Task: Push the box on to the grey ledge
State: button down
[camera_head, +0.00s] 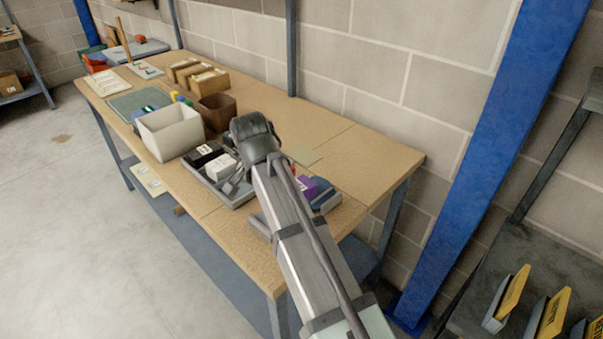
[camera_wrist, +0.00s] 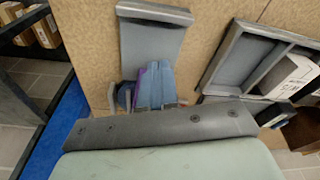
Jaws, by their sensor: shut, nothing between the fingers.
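The box is partly visible as a purple shape (camera_head: 307,187) beside my arm near the right end of the bench. In the wrist view only a purple strip of the box (camera_wrist: 140,79) shows, as my fingers cover much of it. The grey ledge (camera_wrist: 150,45) lies beyond the fingertips, with a raised lip at its far end; in the head view a bit of it (camera_head: 261,226) shows left of my arm. My gripper (camera_wrist: 156,72) is shut and empty, close to the box and the ledge's near edge. Contact with the box cannot be told.
A grey divided tray (camera_wrist: 225,58) holds a white box (camera_wrist: 290,77) and a black one, close beside the ledge. A cream bin (camera_head: 171,134) and a brown bin (camera_head: 217,111) stand farther along the bench. A blue post (camera_head: 480,130) rises past the bench's right end.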

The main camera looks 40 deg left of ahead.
aim_at(303, 183)
jog(key=shift+w+d+m, duration=0.25)
jog(key=shift+m, duration=0.35)
jog(key=shift+d+m, duration=0.15)
jog(key=shift+m, duration=0.85)
jog(key=w, duration=0.8)
jog(key=w+a, duration=0.1)
jog(key=w, duration=0.2)
jog(key=shift+w+f, duration=0.4)
jog(key=shift+d+f, duration=0.1)
jog(key=shift+f, duration=0.3)
jog(key=shift+s+f, duration=0.1)
